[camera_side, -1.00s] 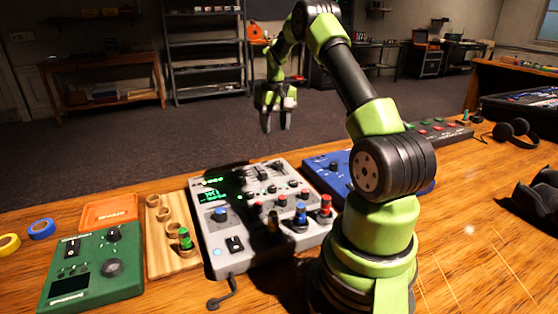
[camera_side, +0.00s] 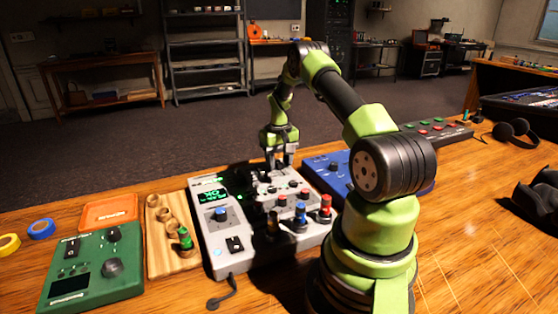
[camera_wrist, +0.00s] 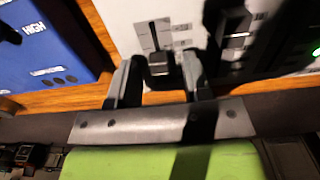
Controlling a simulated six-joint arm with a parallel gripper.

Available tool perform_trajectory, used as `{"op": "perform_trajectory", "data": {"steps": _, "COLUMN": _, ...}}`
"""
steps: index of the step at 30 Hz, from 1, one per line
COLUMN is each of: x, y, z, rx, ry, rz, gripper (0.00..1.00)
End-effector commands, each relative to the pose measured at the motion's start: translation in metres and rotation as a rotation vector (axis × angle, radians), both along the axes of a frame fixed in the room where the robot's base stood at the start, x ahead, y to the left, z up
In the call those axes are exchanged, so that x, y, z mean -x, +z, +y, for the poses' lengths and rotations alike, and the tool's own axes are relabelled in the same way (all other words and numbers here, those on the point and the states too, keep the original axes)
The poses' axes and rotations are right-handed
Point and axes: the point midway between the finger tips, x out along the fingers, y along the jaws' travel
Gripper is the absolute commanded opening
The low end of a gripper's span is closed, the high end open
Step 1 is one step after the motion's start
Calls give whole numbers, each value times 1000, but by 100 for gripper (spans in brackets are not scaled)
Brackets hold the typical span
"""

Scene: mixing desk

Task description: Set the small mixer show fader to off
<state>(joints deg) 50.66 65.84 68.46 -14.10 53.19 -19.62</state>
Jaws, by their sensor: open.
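The small mixer (camera_side: 240,252) is a light grey box with a green-lit screen, knobs and coloured plugs. Its far part lies under my gripper (camera_side: 279,163) in the side view. In the wrist view, a fader with a dark cap (camera_wrist: 160,64) sits at the near end of its slot on the mixer's pale panel (camera_wrist: 183,12). My gripper (camera_wrist: 160,72) is open, with one finger on each side of this cap in the picture. I cannot tell whether either finger touches it. The side view hides this fader behind the fingers.
A second dark slider (camera_wrist: 236,36) stands close by, partly in shadow. A blue box (camera_side: 331,166) stands just right of the mixer. A wooden rack (camera_side: 158,262) with a green plug and a green box (camera_side: 98,282) lie left.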

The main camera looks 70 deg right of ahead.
Motion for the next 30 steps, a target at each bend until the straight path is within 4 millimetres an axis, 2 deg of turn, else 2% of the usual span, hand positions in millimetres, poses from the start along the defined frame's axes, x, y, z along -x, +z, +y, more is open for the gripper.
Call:
{"op": "perform_trajectory", "data": {"steps": 4, "x": 0, "y": 0, "z": 0, "rx": 0, "ry": 0, "rz": 0, "gripper": 42}}
{"op": "perform_trajectory", "data": {"steps": 9, "x": 0, "y": 0, "z": 0, "rx": 0, "ry": 0, "rz": 0, "gripper": 3}}
{"op": "perform_trajectory", "data": {"steps": 10, "x": 0, "y": 0, "z": 0, "rx": 0, "ry": 0, "rz": 0, "gripper": 0}}
{"op": "perform_trajectory", "data": {"steps": 17, "x": -1, "y": 0, "z": -2, "rx": 1, "ry": 1, "rz": 1, "gripper": 0}}
{"op": "perform_trajectory", "data": {"steps": 30, "x": -22, "y": 0, "z": -23, "rx": 0, "ry": 2, "rz": 1, "gripper": 0}}
